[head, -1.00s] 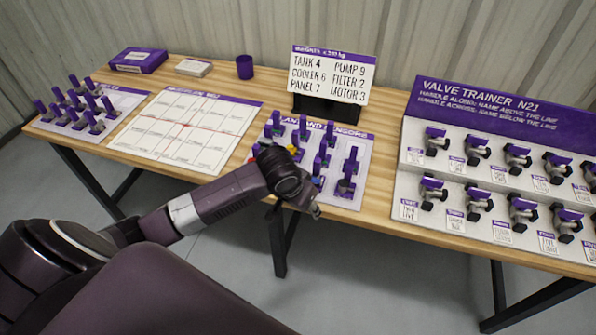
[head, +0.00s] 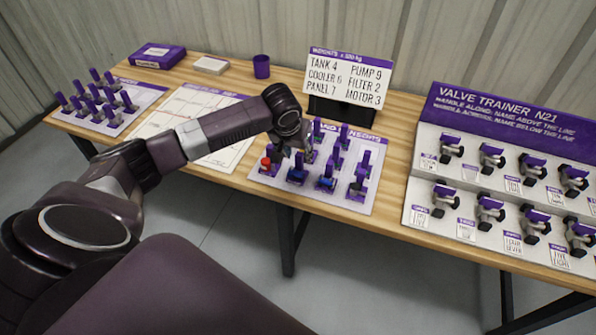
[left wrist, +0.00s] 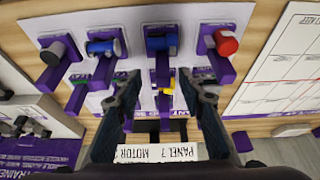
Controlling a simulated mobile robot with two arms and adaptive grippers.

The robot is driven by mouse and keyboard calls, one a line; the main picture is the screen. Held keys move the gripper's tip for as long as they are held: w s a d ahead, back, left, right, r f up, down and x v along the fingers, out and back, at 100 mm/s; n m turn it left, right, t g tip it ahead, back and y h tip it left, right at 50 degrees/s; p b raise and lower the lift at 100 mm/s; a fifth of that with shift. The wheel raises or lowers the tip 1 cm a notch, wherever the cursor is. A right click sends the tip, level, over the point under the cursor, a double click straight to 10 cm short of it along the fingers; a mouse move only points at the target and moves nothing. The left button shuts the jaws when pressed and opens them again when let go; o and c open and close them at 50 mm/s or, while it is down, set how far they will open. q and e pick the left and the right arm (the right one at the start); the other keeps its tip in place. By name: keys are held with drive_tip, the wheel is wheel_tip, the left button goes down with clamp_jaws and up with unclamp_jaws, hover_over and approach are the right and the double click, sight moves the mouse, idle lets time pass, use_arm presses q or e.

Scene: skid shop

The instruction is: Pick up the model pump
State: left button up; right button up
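Several small models with purple upright tabs stand on a white board (head: 341,203) on the table. A red one (head: 266,163), a blue one (head: 326,184) and a grey one (head: 356,188) are in its front row. I cannot tell which is the model pump. My left gripper (head: 293,148) is above the board's left part, hiding some models. In the left wrist view, its two dark fingers (left wrist: 158,88) are apart with nothing gripped. A dark blue model (left wrist: 160,42) and a yellow one (left wrist: 167,90) show between or just past them; the red one (left wrist: 226,42) is to the right. My right gripper is not in view.
A weights sign (head: 346,75) stands behind the board. A grid sheet (head: 232,153) lies left of it, with another board of models (head: 140,93) farther left. The valve trainer (head: 500,115) stands at right. A purple cup (head: 261,66) is at the back.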

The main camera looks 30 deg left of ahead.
sight(298, 159)
use_arm(q)
drive_tip(key=x, duration=0.2)
drive_tip(key=p+x, duration=0.1)
drive_tip(key=x, duration=0.1)
drive_tip(key=shift+w+a+f, duration=0.1)
drive_tip(key=shift+a+f, duration=0.2)
drive_tip(key=shift+f, duration=0.1)
clamp_jaws()
drive_tip(key=shift+r, duration=0.1)
